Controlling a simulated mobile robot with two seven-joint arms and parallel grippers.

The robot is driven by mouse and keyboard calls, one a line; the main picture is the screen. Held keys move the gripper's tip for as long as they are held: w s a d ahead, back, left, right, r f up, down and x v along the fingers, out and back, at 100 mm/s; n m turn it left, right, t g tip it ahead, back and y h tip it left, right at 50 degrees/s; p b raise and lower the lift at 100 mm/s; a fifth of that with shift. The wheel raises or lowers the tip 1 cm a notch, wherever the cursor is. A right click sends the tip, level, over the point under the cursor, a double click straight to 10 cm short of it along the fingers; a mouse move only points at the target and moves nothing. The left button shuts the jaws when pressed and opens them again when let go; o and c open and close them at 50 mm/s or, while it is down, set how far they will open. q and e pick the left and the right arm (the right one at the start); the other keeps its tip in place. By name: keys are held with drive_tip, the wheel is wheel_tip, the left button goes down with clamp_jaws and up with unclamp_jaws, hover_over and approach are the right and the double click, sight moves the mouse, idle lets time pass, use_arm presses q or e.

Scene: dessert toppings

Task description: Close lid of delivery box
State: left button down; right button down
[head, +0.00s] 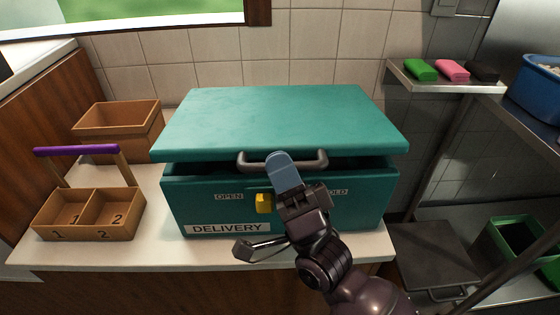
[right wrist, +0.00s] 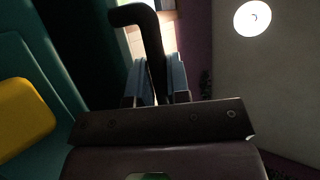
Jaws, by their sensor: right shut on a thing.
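The teal delivery box (head: 190,204) stands on the counter, with a "DELIVERY" label and a yellow latch (head: 264,203) on its front. Its teal lid (head: 270,115) is slightly raised, with a dark gap below its front edge. The lid's grey bar handle (head: 318,162) sticks out at the front. My right gripper (head: 281,167) is shut on this handle, in front of the box. In the right wrist view the dark handle (right wrist: 150,35) runs between the two fingers (right wrist: 157,82), and the yellow latch (right wrist: 22,115) is at left. My left gripper is not in view.
A two-part wooden caddy (head: 85,215) with a purple handle and a brown wooden box (head: 118,132) stand left of the delivery box. A shelf (head: 440,83) at right holds green, pink and black items. A grey bar (head: 262,247) shows near the counter's front edge.

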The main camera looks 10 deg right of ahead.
drive_tip(key=c, duration=1.4)
unclamp_jaws()
drive_tip(key=v, duration=1)
drive_tip(key=shift+s+d+f+b, duration=0.1)
drive_tip(key=shift+s+f+b, duration=0.1)
drive_tip(key=shift+f+b, duration=0.2)
